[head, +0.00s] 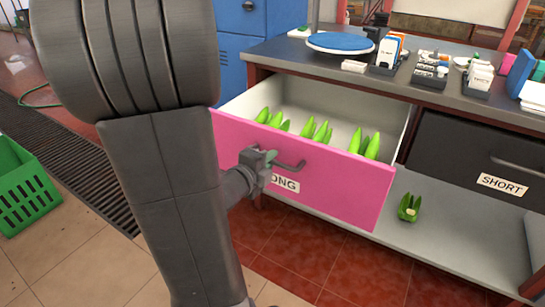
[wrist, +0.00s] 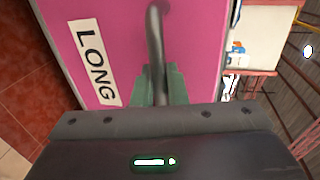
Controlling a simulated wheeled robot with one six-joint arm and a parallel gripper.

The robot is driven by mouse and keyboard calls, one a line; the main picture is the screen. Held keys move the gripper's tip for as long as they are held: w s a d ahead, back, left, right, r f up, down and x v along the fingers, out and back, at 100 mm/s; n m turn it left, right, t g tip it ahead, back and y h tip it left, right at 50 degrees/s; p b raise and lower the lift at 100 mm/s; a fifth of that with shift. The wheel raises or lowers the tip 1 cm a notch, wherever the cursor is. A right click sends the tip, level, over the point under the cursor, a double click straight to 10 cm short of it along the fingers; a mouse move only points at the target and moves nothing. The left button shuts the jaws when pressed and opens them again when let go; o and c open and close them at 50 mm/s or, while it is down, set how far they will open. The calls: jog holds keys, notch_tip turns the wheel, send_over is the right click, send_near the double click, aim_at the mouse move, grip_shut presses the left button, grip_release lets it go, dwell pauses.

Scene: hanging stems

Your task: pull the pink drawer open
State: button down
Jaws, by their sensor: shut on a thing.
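The pink drawer (head: 340,182), labelled LONG, stands pulled out from the bench in the head view, and its pale inside shows. Several green stems or pods (head: 320,132) lie in it. Its grey bar handle (head: 290,165) runs along the front. My gripper (head: 262,160) is at the left part of this handle, and my arm covers the drawer's left side. In the wrist view the two green-grey fingers (wrist: 160,88) are shut on the handle (wrist: 156,40), with the pink front (wrist: 115,25) close behind.
A dark drawer labelled SHORT (head: 470,160) is shut at the right. A green piece (head: 409,207) lies on the lower shelf (head: 440,240). The bench top (head: 420,90) holds a blue turntable (head: 340,42) and small packets. A green crate (head: 25,185) stands on the floor at left.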

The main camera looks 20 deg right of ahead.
jog(key=c, duration=1.5)
grip_release()
jog(key=shift+p+v, duration=1.55)
jog(key=shift+v, duration=5.4)
jog(key=shift+w+f, duration=0.1)
jog(key=shift+w, duration=0.05)
jog(key=shift+b+x, duration=1.45)
jog(key=shift+x, duration=5.15)
